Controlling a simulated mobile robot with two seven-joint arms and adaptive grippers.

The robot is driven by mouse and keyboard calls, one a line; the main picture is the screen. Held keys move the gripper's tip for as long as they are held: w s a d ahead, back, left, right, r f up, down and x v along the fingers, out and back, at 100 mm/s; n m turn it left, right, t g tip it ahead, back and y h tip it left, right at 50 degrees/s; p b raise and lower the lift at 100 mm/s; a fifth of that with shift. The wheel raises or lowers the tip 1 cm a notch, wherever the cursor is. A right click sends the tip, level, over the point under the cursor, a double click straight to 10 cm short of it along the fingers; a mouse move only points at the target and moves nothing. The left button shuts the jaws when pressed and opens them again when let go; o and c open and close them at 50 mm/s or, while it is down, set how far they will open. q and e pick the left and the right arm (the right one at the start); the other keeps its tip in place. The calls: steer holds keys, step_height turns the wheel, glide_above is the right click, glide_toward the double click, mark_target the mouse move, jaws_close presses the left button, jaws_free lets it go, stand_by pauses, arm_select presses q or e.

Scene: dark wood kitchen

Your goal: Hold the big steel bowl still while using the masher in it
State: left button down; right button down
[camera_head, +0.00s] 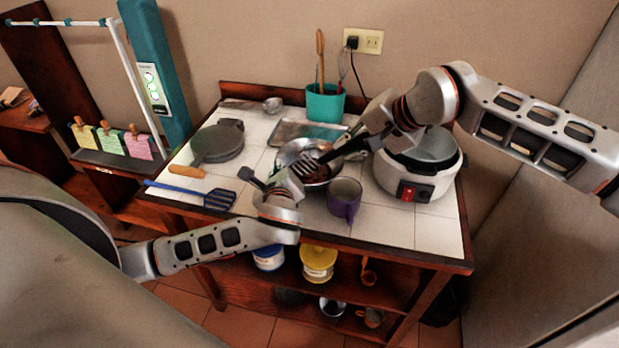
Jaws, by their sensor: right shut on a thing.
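The big steel bowl (293,150) stands on the tiled tabletop, partly hidden by my grippers and the masher. My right gripper (372,142) reaches in from the right and is shut on the masher (310,169). The masher slants down to the left, with its dark slotted head over the bowl; I cannot tell whether it touches the inside. My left gripper (272,180) is at the bowl's near left side, its fingers spread apart. It looks open, and I cannot tell whether it touches the bowl.
A purple mug (344,198) stands close in front of the bowl, and a white cooker (419,172) to its right. A blue spatula (219,200) and a dark pan (218,143) lie left. Behind are a metal tray (294,131) and a teal utensil holder (325,104). The front right tiles are clear.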

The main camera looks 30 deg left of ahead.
steer(key=shift+r, duration=1.55)
steer(key=shift+f, duration=1)
steer(key=shift+f, duration=0.7)
steer(key=shift+r, duration=1.7)
steer(key=shift+r, duration=0.1)
step_height(320, 180, up, 9)
steer(key=shift+f, duration=0.2)
